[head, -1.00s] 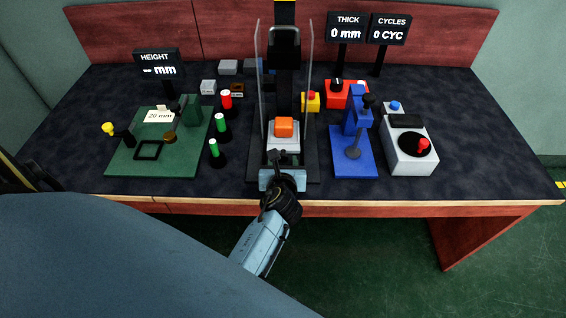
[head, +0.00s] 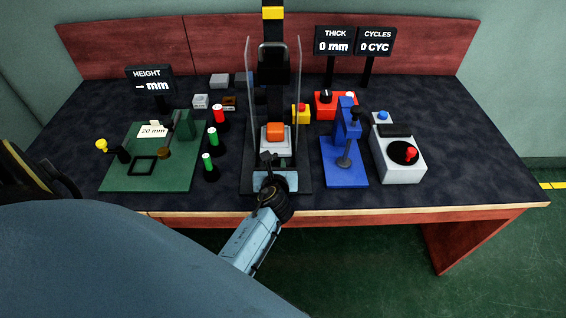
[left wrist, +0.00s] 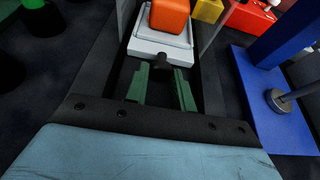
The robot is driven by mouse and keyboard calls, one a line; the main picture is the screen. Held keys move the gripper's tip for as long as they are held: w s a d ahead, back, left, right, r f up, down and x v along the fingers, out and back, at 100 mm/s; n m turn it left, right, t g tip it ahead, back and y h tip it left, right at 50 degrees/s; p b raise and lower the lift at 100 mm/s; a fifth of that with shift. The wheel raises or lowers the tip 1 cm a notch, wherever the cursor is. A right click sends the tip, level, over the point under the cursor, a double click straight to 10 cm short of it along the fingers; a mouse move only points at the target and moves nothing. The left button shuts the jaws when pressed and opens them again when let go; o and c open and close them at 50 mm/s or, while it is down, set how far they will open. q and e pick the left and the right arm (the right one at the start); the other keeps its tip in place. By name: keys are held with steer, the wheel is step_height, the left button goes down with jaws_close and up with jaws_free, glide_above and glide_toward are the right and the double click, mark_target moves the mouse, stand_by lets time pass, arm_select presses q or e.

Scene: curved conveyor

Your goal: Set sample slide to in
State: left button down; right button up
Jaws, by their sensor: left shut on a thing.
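The sample slide is a light grey carriage (head: 285,149) with an orange block (head: 275,131) on top, between two clear upright panels of the press (head: 273,62). In the left wrist view the carriage (left wrist: 150,47) has a short dark handle (left wrist: 160,62) at its near side, and the orange block (left wrist: 169,16) shows cut off at the top. My left gripper (head: 268,158) is at the near side of the carriage. My right gripper is not in view.
A green fixture plate (head: 125,180) and several capped posts stand left of the press. A blue stand (head: 345,174) and a grey box with a red knob (head: 398,170) stand right. Signs read HEIGHT, THICK 0 mm and CYCLES 0 CYC. The table's front edge (head: 400,209) is close.

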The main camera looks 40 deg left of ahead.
arm_select(q)
steer(key=c, duration=1.6)
jaws_free()
steer(key=shift+a+r, duration=0.1)
steer(key=shift+a, duration=0.05)
steer(key=shift+o, duration=1.3)
steer(key=shift+w, duration=0.15)
steer(key=shift+o, duration=0.8)
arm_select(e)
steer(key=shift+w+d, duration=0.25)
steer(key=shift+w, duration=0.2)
arm_select(q)
steer(key=p+v, duration=0.1)
steer(key=v, duration=0.4)
steer(key=shift+p, duration=0.3)
steer(key=p+v, duration=0.1)
steer(key=v, duration=0.6)
steer(key=shift+s+d, duration=0.5)
steer(key=shift+s, duration=0.1)
steer(key=shift+r, duration=0.1)
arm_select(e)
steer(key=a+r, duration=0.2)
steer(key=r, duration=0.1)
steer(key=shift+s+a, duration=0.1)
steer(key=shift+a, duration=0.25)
